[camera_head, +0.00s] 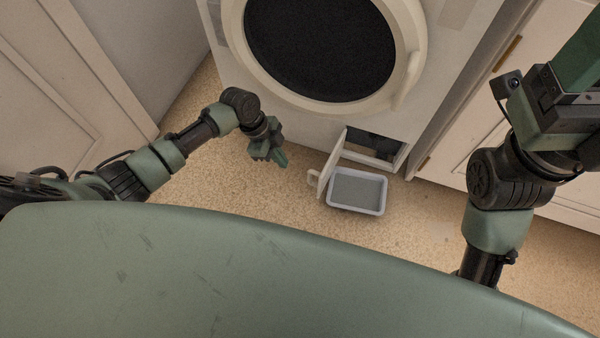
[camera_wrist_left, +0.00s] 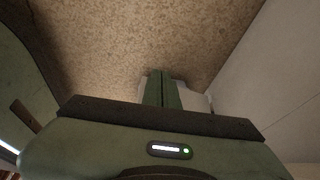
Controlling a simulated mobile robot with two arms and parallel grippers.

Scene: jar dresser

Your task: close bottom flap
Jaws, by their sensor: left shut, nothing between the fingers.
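A white front-loading machine (camera_head: 290,115) with a round dark door stands ahead. Its bottom flap (camera_head: 329,166) is swung open at the left of a dark opening (camera_head: 373,145) low in the machine's front. My left gripper (camera_head: 282,160) is shut and empty, to the left of the flap and apart from it. In the left wrist view the closed fingers (camera_wrist_left: 162,90) point past the machine's pale front toward the floor, and hide part of a pale thing behind them. My right arm shows at the right of the head view, but its fingertips are not clearly visible.
A shallow grey-white tray (camera_head: 383,207) sits on the speckled floor just in front of the opening, close to the flap. Pale cabinets (camera_head: 60,75) stand at the left, and more (camera_head: 540,130) at the right. Floor around my left gripper is clear.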

